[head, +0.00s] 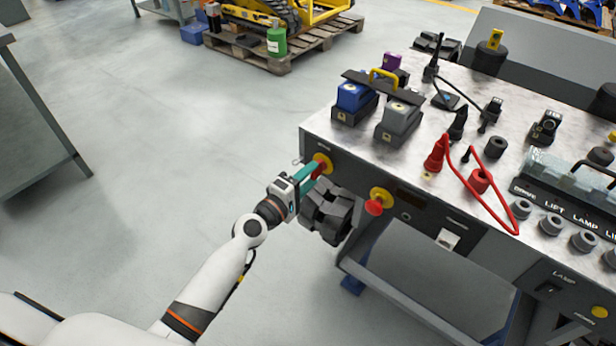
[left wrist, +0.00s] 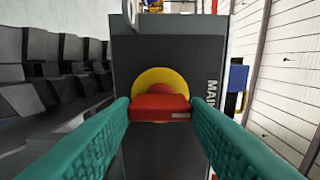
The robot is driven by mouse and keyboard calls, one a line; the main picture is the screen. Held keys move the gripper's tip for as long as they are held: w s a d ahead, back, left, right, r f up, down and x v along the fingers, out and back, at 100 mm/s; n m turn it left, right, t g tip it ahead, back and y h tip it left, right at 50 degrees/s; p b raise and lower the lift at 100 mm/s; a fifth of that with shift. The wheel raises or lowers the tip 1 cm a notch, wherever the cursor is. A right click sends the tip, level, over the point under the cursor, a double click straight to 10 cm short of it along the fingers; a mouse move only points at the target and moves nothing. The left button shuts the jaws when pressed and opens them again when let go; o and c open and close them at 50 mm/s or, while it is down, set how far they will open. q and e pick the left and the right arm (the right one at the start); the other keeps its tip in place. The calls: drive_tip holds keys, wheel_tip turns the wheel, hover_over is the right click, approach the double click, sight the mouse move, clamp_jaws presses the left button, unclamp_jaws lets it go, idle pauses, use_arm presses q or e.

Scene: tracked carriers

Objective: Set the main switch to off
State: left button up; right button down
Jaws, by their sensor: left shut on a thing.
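The main switch (head: 322,163) is a red handle on a round yellow plate, at the left end of the bench's front panel. In the left wrist view the red handle (left wrist: 160,107) lies straight across the picture, at right angles to the run of the "MAIN" lettering, which is partly hidden by a finger. My left gripper (head: 315,170) has its teal fingers shut on the handle, one at each end of it in the left wrist view (left wrist: 160,110). My right gripper is not in view.
A red knob on a yellow plate (head: 376,203) sits to the right on the same panel. A dark blocky, ridged object (head: 328,213) is close beside my left gripper. Blue (head: 352,97) and grey (head: 399,121) units stand on the bench top. The floor to the left is clear.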

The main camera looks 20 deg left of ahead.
use_arm(q)
drive_tip(key=o, duration=1)
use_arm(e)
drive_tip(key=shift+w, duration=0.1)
use_arm(q)
drive_tip(key=shift+s, duration=0.1)
drive_tip(key=shift+s+a+f, duration=0.1)
drive_tip(key=shift+s+a, duration=0.1)
drive_tip(key=shift+s, duration=0.1)
drive_tip(key=shift+b+v, duration=1.2)
drive_tip(key=shift+v, duration=4.45)
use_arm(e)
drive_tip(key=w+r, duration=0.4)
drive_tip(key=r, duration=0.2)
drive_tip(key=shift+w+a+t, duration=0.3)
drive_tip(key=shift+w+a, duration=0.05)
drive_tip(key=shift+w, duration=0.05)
